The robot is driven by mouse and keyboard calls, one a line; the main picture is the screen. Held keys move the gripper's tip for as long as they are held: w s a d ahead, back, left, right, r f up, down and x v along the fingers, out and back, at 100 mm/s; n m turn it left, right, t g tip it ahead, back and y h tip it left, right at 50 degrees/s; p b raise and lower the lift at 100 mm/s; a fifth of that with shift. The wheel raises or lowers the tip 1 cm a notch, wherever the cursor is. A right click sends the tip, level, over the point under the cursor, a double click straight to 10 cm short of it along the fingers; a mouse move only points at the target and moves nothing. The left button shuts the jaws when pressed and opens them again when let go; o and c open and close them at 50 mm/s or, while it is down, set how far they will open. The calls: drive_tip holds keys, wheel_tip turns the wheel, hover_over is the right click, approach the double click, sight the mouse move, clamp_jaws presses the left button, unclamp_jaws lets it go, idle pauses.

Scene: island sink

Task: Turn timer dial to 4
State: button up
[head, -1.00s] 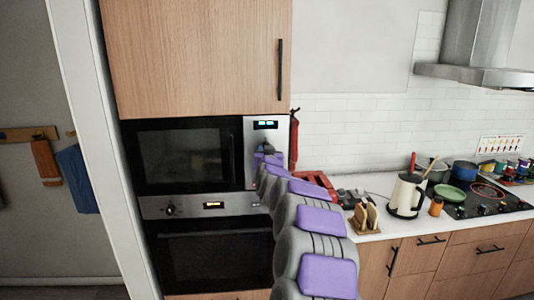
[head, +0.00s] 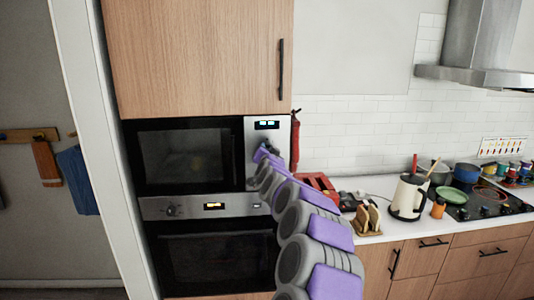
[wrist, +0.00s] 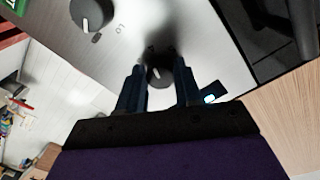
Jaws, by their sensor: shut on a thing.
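The timer dial (wrist: 158,76) is a round dark knob with a light pointer line, on the steel microwave control panel (wrist: 190,30). In the wrist view my gripper (wrist: 159,82) has one dark finger on each side of the dial and is shut on it. The dial's scale numbers cannot be read. A lit blue display (wrist: 210,98) is beside the right finger. A second, larger knob (wrist: 92,14) is up and to the left. In the head view my gripper (head: 263,149) is at the panel (head: 281,136), below the display (head: 267,125), and my arm hides the dial.
The microwave door (head: 185,157) is left of the panel, with an oven (head: 215,258) below. A red toaster (head: 318,182), toast rack (head: 368,220) and kettle (head: 408,197) stand on the counter at right.

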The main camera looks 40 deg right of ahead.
drive_tip(key=shift+f, duration=0.1)
drive_tip(key=o, duration=0.9)
drive_tip(key=shift+w+d, duration=0.1)
drive_tip(key=shift+w, duration=0.05)
drive_tip(key=shift+o, duration=0.7)
drive_tip(key=shift+d, duration=0.1)
drive_tip(key=p+v, duration=0.1)
drive_tip(key=v, duration=1.6)
drive_tip(key=shift+s+p, duration=0.25)
drive_tip(key=shift+p, duration=0.1)
